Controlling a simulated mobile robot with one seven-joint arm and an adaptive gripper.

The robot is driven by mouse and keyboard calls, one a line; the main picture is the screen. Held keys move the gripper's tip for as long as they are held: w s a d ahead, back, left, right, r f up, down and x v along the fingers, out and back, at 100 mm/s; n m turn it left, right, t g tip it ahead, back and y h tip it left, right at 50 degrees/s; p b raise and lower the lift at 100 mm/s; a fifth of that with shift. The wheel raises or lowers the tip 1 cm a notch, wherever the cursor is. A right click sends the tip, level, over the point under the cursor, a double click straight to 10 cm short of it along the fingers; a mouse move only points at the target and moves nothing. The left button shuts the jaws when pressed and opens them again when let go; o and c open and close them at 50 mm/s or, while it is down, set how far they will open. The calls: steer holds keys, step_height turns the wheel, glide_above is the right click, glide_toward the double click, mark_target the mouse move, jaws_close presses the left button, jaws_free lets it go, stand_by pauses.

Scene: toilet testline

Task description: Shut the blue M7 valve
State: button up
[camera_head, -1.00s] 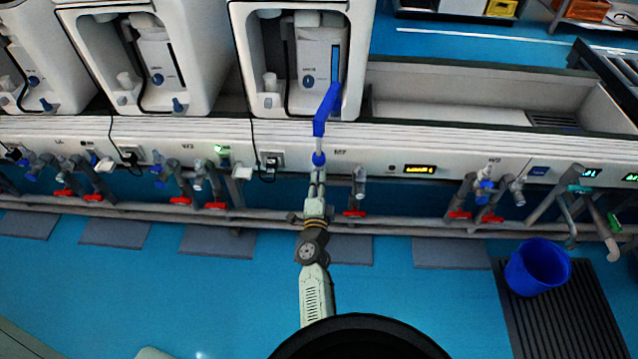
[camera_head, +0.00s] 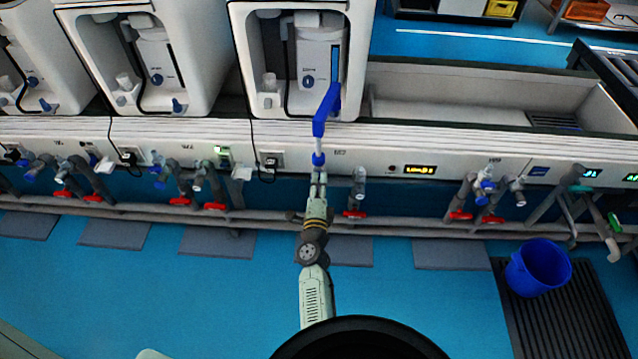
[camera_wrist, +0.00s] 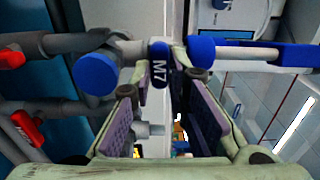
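The blue M7 valve (camera_wrist: 158,64) shows in the wrist view as a small dark blue handle with white "M7" lettering, on a grey pipe fitting. It lies between and just beyond the tips of my gripper (camera_wrist: 162,84). The purple-padded fingers stand apart, with a gap on both sides of the handle; I cannot tell if either touches it. In the head view my gripper (camera_head: 318,181) reaches up to the front panel, just below a blue knob (camera_head: 319,159). The gripper hides part of the pipework there.
A blue bucket (camera_head: 538,268) stands on a dark floor mat at right. The blue floor in front is mostly clear.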

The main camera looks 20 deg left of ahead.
steer(key=o, duration=0.4)
steer(key=shift+o, duration=0.2)
